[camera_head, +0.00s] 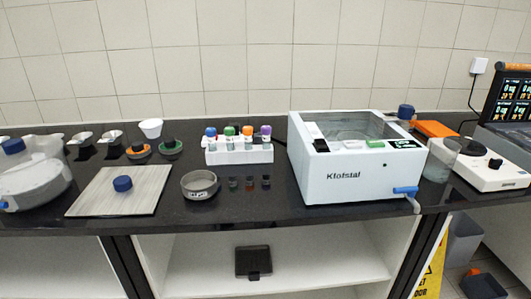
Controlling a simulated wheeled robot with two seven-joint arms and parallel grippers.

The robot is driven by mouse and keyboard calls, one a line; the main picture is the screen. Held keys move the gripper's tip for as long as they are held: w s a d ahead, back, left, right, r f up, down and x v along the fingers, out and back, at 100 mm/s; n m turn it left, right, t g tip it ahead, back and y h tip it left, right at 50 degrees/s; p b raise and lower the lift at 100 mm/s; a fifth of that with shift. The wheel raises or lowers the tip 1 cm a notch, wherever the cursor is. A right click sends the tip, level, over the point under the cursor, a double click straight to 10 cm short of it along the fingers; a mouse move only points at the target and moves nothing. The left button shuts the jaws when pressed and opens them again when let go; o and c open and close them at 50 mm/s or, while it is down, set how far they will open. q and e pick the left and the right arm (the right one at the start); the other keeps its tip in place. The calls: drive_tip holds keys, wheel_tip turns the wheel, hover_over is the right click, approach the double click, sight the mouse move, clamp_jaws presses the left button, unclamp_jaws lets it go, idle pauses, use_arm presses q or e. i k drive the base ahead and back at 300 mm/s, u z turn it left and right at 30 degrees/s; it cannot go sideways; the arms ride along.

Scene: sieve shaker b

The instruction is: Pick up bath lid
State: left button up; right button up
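A flat, square, pale grey streaked panel with a blue round knob (123,183) lies on the dark counter at the left; its panel surface (100,200) is bare around the knob. It looks like the bath lid. The white box-shaped bath (345,180) marked "Klotstal" stands right of centre, with a blue-handled tap (405,190) at its lower right front. Its top shows a recessed opening (350,128), and I cannot tell whether anything clear covers it. Neither of my grippers is in view.
A round metal sieve (200,185) stands just right of the panel, with several small vials beside it. A white rack (240,154) of colour-capped tubes is behind. A white round device (35,186) is at far left. A hotplate (490,170) and a beaker (440,160) are at right.

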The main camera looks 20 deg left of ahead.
sight(117, 191)
drive_tip(key=k, duration=0.5)
drive_tip(key=u, duration=1.7)
drive_tip(key=i, duration=0.95)
drive_tip(key=z, duration=1.4)
